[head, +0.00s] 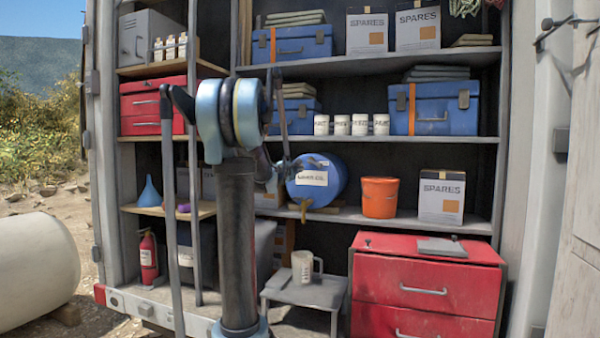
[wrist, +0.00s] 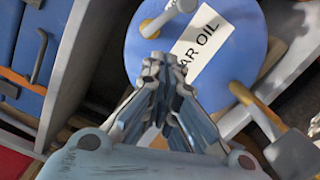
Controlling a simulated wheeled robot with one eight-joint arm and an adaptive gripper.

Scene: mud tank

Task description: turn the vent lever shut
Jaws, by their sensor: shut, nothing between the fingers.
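A blue drum (head: 322,182) with a white label lies on its side on the middle shelf, its round end facing out. In the wrist view the drum (wrist: 232,62) fills the top, and its label partly reads "AR OIL". A small grey and yellow fitting (wrist: 170,17), seemingly the vent lever, sits on the drum's upper face; its angle is hard to judge. A yellow and grey tap (wrist: 262,115) is at the lower edge. My gripper (wrist: 160,65) is shut and empty, its tips just short of the fitting. In the head view my gripper (head: 287,164) is beside the drum's left edge.
An orange bucket (head: 380,197) and a spares box (head: 441,196) stand right of the drum. White tins (head: 350,125) and a blue case (head: 433,108) are on the shelf above. Below are a mug (head: 302,267) on a stool and a red drawer chest (head: 428,285).

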